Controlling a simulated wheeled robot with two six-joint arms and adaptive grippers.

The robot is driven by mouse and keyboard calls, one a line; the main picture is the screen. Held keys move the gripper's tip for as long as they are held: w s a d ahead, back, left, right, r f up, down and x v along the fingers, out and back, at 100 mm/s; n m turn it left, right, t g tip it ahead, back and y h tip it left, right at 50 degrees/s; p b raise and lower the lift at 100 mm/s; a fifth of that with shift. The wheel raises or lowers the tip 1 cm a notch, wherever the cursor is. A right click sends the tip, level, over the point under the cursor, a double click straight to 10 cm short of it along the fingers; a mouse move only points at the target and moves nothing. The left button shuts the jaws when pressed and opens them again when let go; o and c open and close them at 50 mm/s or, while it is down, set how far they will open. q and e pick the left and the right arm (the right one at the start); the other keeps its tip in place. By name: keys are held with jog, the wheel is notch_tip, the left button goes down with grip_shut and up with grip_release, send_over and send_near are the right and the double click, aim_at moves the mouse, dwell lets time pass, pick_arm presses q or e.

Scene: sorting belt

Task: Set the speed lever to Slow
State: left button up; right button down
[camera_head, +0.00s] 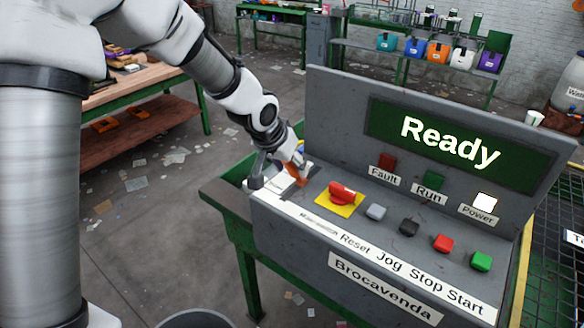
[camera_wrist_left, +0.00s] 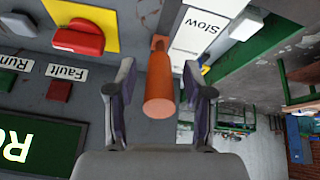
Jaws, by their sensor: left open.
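The speed lever has an orange cylindrical handle (camera_wrist_left: 160,85). In the head view part of its orange (camera_head: 300,182) shows at the left end of the grey control panel (camera_head: 290,200), partly hidden by my left gripper (camera_head: 277,176). In the left wrist view my left gripper (camera_wrist_left: 158,78) is open, with one finger on each side of the handle and gaps showing between. A white label reading Slow (camera_wrist_left: 200,32) lies beside the lever, to its right in that view. The other lever markings are hidden or unreadable. My right gripper is not in view.
A red knob on a yellow plate (camera_head: 352,208) sits close to the lever. Grey, black, red and green (camera_head: 481,261) buttons follow along the panel. The screen reads Ready (camera_head: 450,142), and the Power lamp (camera_head: 485,202) is lit white. Shelves with coloured bins (camera_head: 412,48) stand behind.

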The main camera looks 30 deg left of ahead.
pick_arm(q)
jog(key=v, duration=1)
jog(key=shift+r, duration=0.35)
jog(key=shift+s, duration=0.1)
jog(key=shift+s, duration=0.1)
